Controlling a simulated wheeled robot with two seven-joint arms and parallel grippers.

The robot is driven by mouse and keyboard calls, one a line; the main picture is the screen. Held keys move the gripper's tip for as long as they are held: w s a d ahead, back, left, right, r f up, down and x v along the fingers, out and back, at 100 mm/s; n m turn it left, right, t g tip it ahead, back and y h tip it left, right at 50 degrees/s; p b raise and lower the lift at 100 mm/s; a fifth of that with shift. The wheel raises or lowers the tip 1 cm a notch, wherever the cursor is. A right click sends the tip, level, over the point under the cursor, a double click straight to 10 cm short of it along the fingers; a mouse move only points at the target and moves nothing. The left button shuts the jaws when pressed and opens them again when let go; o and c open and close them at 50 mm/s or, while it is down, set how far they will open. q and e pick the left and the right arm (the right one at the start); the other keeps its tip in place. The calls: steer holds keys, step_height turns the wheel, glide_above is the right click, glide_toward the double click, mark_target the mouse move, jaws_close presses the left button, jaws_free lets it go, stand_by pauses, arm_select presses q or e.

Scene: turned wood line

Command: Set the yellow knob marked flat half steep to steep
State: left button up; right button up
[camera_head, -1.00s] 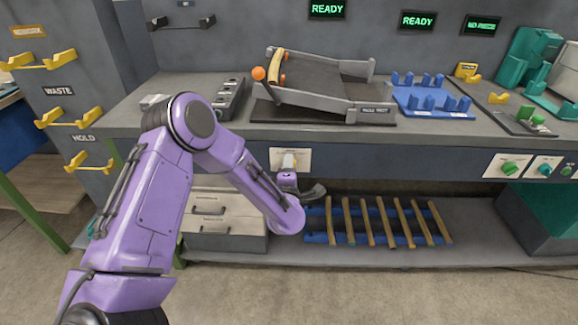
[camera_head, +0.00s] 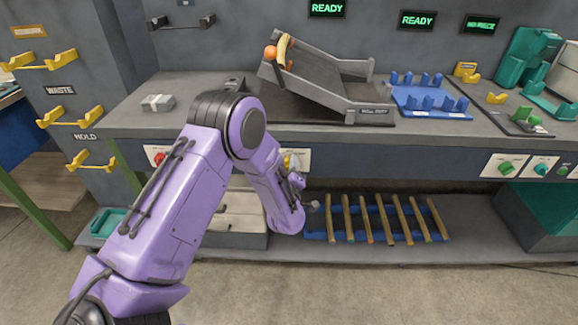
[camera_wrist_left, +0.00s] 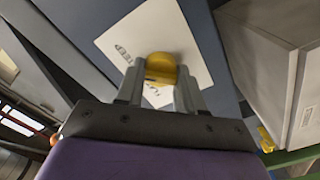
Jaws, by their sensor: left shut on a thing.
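The yellow knob (camera_head: 287,161) sits on a white label plate (camera_head: 304,158) on the bench's front panel. In the left wrist view the knob (camera_wrist_left: 161,66) lies between the fingers of my left gripper (camera_wrist_left: 157,86), which is shut on it. In the head view my left gripper (camera_head: 296,180) is at the panel, partly hidden by my purple arm. The grey ramp (camera_head: 318,78) above is tilted, its left end high, with an orange ball (camera_head: 270,52) there. My right gripper is out of view.
A red knob (camera_head: 159,154) is left of my arm, and green knobs (camera_head: 505,167) are on the panel at right. Blue holders (camera_head: 430,98) stand right of the ramp.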

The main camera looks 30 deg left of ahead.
arm_select(q)
steer(key=shift+s+f+m, duration=0.1)
steer(key=shift+f+m, duration=0.05)
steer(key=shift+m, duration=0.35)
steer(key=o, duration=1)
steer(key=shift+o, duration=0.2)
steer(key=v, duration=1)
steer(key=shift+s+b, duration=0.25)
steer(key=shift+b, duration=0.15)
steer(key=shift+d, duration=0.1)
